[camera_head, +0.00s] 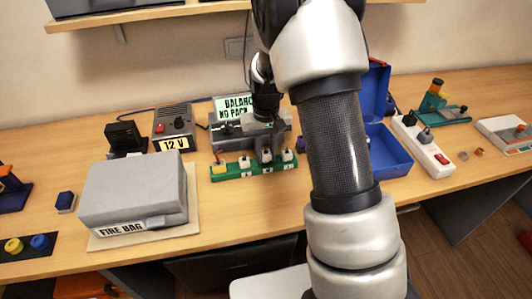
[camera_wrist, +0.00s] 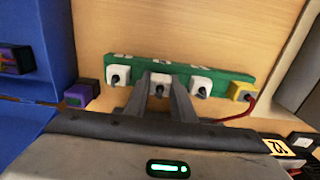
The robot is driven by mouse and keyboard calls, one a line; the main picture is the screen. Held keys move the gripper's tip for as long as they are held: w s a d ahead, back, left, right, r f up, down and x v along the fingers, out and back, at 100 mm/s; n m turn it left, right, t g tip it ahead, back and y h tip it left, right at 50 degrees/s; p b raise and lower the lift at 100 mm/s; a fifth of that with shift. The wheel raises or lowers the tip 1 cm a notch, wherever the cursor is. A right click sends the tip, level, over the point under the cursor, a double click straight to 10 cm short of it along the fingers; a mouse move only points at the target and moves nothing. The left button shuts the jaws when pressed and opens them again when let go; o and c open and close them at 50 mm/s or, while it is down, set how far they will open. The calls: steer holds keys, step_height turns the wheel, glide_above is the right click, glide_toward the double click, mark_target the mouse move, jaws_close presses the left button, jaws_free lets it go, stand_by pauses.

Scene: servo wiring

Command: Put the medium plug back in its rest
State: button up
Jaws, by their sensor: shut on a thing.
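My gripper (camera_wrist: 158,92) is shut on the middle one of three white plugs, the medium plug (camera_wrist: 159,80) by its place in the row. In the head view my gripper (camera_head: 266,155) is at the green rack (camera_head: 232,175), in line with the other plugs. The plug is at its slot in the rack (camera_wrist: 178,72), between the two other white plugs; whether it is fully seated is hidden by the fingers. The outer white plugs (camera_wrist: 117,75) (camera_wrist: 202,81) and a yellow plug (camera_wrist: 241,91) stand in the rack. The rack's labels are too small to read.
A charger with a "BALANCE NO PACK" screen (camera_head: 233,106) stands behind the rack. A 12 V supply (camera_head: 173,125) and the fire bag (camera_head: 132,190) are to the left. An open blue case (camera_head: 388,150) and a power strip (camera_head: 421,146) are to the right. The table before the rack is clear.

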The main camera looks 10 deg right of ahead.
mark_target(266, 153)
steer(key=shift+f, duration=0.2)
steer(key=o, duration=1.1)
step_height(266, 153, up, 18)
steer(key=p, duration=0.1)
steer(key=shift+f, duration=0.2)
